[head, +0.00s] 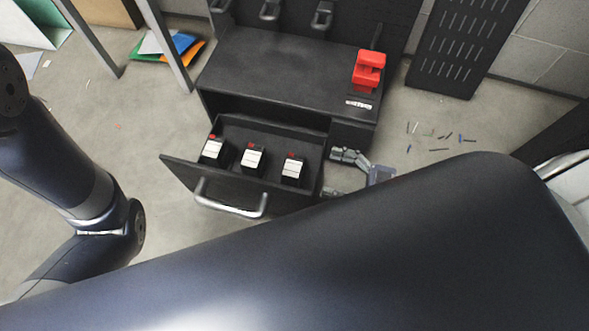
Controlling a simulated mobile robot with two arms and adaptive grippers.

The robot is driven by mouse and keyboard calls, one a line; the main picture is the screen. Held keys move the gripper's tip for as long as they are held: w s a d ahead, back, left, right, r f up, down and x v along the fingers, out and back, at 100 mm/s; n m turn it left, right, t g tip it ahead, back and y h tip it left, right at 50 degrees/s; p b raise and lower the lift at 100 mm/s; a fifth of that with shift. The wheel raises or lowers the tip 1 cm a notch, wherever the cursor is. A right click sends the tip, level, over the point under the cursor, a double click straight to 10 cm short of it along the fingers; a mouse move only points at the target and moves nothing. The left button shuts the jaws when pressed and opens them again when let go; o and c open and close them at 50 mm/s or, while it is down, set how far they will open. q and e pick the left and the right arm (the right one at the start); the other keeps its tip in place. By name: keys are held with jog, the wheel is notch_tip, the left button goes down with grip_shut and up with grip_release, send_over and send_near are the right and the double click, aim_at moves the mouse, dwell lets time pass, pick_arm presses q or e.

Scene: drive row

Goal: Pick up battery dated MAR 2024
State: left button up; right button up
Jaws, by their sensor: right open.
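Three black batteries with white labels and small red marks stand in the open drawer (180,170): a left one (214,149), a middle one (252,158) and a right one (293,170). The dates on the labels are too small to read, so I cannot tell which says MAR 2024. My right gripper (336,175) is open and empty beside the drawer's right side, to the right of the right battery. My left arm shows at the left, but its gripper is out of view.
The drawer's silver handle (232,207) sticks out in front. A red device (369,70) stands on the black bench (280,75) above. Coloured folders (172,48) lie on the floor at the back left, and small loose pieces (432,136) lie at the right. My arm hides the foreground.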

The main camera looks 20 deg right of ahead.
aim_at(293, 165)
jog(key=x, duration=0.1)
jog(key=b+x, duration=0.1)
jog(key=x, duration=0.1)
jog(key=b+x, duration=0.1)
jog(key=x, duration=0.1)
jog(key=shift+f, duration=0.25)
jog(key=b+x, duration=0.1)
jog(key=x, duration=0.1)
jog(key=f+b+x, duration=0.1)
jog(key=b+x, duration=0.1)
jog(key=shift+a, duration=0.25)
jog(key=shift+w+a+r+b, duration=0.15)
jog(key=shift+w+a+b, duration=0.2)
jog(key=shift+a, duration=0.1)
jog(key=c, duration=1.6)
jog(key=shift+r, duration=0.2)
jog(key=shift+c, duration=1)
